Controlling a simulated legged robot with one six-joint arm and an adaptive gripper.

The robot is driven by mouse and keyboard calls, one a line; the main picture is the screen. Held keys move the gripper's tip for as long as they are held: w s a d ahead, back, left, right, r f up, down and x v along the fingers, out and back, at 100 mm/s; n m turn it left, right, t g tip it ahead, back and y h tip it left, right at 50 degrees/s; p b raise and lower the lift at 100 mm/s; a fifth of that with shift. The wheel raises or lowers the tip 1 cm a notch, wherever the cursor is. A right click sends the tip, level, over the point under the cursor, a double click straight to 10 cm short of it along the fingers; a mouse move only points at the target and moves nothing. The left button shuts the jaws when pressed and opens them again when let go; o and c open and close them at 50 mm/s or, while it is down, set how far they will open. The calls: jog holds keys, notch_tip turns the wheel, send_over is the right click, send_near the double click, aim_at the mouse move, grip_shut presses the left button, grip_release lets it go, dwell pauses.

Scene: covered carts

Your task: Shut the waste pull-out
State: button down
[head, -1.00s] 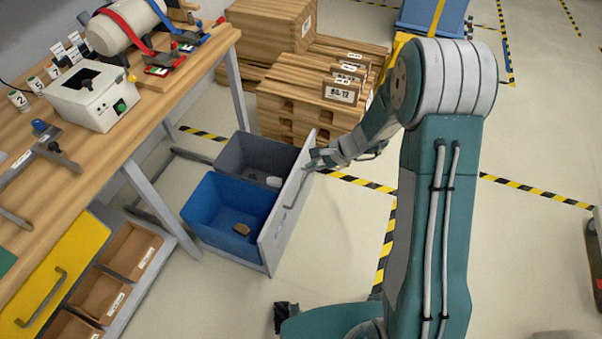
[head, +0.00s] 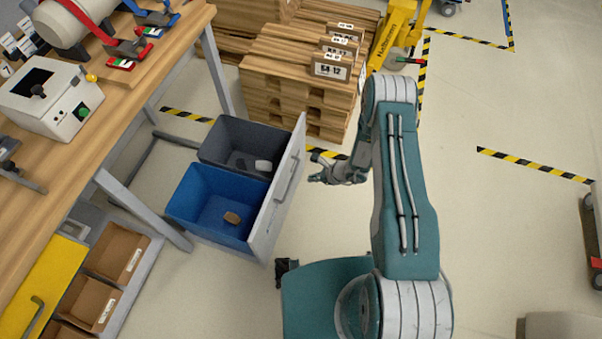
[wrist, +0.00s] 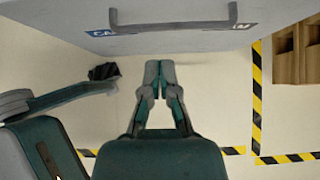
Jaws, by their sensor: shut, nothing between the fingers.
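The waste pull-out stands open beneath the workbench, with a pale front panel (head: 276,198) and a grey bar handle (head: 288,177). Behind the panel are a blue bin (head: 190,205) and a dark grey bin (head: 225,140). A brown scrap lies in the blue bin and a pale item in the grey one. My gripper (head: 314,179) is just right of the panel, apart from the handle. In the wrist view the fingertips (wrist: 159,63) are together and empty, with the panel (wrist: 190,40) and its handle (wrist: 180,27) ahead of them.
The workbench (head: 115,120) stands at left, its leg beside the blue bin. Stacked pallets (head: 285,90) stand behind the pull-out. A yellow drawer (head: 40,285) and brown trays (head: 115,255) are at lower left. Open floor lies to the right.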

aim_at(280, 179)
jog(key=x, duration=0.3)
jog(key=a+r+x, duration=0.1)
jog(key=x, duration=0.7)
jog(key=shift+w+a+r, duration=0.2)
jog(key=shift+w, duration=0.05)
jog(key=shift+w+a, duration=0.2)
jog(key=shift+a, duration=0.25)
